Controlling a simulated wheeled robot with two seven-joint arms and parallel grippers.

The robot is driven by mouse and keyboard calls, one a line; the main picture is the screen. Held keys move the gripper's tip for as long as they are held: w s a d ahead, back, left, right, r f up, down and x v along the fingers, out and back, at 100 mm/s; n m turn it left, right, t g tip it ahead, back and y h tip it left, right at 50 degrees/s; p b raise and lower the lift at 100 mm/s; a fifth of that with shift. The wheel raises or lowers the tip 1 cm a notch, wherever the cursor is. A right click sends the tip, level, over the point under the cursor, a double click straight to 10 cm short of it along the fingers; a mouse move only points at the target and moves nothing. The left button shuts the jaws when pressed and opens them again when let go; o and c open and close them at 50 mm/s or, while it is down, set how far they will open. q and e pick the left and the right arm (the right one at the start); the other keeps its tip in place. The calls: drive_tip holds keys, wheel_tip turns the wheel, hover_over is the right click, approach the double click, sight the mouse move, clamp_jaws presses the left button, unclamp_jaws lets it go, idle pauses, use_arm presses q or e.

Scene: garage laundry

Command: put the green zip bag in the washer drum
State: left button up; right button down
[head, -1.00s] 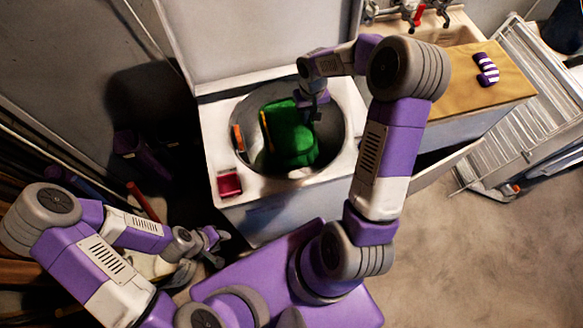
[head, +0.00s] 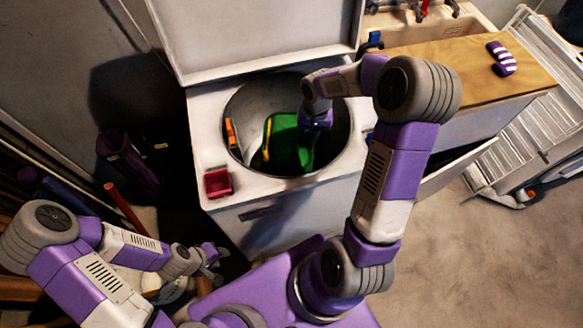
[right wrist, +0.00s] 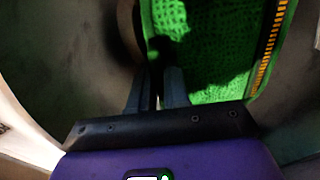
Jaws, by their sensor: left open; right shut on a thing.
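The green zip bag (head: 285,145), with a yellow zipper along its left edge, is inside the opening of the washer drum (head: 240,105). My right gripper (head: 312,122) reaches down into the drum and is shut on the bag's upper right part. In the right wrist view, the bag (right wrist: 215,50) fills the upper right, with its zipper at the right, and the two dark fingers of the gripper (right wrist: 160,85) are close together at its left edge. Whether the bag touches the drum bottom cannot be told. My left gripper (head: 213,258) is open and empty, low in front of the washer.
The washer lid (head: 255,35) stands open behind. A red box (head: 217,182) sits on the washer's front left corner, and an orange item (head: 230,132) is at the drum's left rim. A wooden counter (head: 440,75) with a purple-and-white striped item (head: 502,58) is at right.

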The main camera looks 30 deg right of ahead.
drive_tip(key=s+f+m+b, duration=0.3)
drive_tip(key=f+m+b, duration=0.1)
drive_tip(key=f, duration=0.6)
drive_tip(key=shift+a+m+b, duration=0.2)
drive_tip(key=shift+m+b, duration=0.1)
drive_tip(key=shift+m, duration=0.4)
drive_tip(key=shift+f, duration=0.15)
drive_tip(key=shift+f+b, duration=0.55)
drive_tip(key=shift+b, duration=0.15)
drive_tip(key=c, duration=1.1)
unclamp_jaws()
drive_tip(key=shift+s+r, duration=0.1)
drive_tip(key=shift+r, duration=0.05)
